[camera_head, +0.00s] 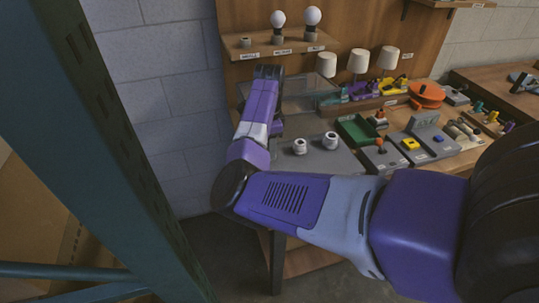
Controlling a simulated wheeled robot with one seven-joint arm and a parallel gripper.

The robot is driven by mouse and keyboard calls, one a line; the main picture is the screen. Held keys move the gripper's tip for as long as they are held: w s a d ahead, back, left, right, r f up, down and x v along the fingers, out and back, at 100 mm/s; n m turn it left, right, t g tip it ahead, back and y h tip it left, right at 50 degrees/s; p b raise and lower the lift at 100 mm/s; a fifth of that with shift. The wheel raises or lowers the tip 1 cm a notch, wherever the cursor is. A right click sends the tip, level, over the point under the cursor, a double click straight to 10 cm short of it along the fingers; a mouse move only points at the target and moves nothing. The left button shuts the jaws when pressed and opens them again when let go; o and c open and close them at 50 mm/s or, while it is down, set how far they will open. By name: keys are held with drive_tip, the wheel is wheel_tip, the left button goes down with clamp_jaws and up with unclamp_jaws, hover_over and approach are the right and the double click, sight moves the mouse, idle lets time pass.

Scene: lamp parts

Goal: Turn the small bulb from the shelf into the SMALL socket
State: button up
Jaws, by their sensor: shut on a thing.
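My gripper (277,127) shows only as a dark part beside my purple wrist, low over the left of the grey board (345,163). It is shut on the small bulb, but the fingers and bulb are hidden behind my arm. On the shelf (262,52), the left holder (245,42) stands bare. A middle bulb (278,19) and a larger bulb (313,16) stand upright in the other holders. Two pale round sockets (300,146) (330,140) stand empty on the board, right of my gripper. No third socket shows; my arm covers that part of the board.
Several white-shaded lamps (359,61) stand behind the board. A green tray (357,131), grey blocks with coloured parts (410,146) and an orange round thing (426,94) fill the right of the bench. A teal post (105,130) rises at left.

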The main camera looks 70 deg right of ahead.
drive_tip(key=shift+f, duration=0.2)
drive_tip(key=shift+f+m, duration=0.1)
drive_tip(key=shift+m, duration=0.8)
drive_tip(key=m+b, duration=0.1)
drive_tip(key=m, duration=0.3)
drive_tip(key=shift+s+m, duration=0.1)
drive_tip(key=shift+m, duration=0.4)
drive_tip(key=m+b, duration=0.1)
drive_tip(key=m, duration=0.2)
drive_tip(key=shift+f+m, duration=0.1)
drive_tip(key=shift+m, duration=0.2)
drive_tip(key=m+b, duration=0.1)
drive_tip(key=m, duration=0.2)
drive_tip(key=shift+m, duration=0.3)
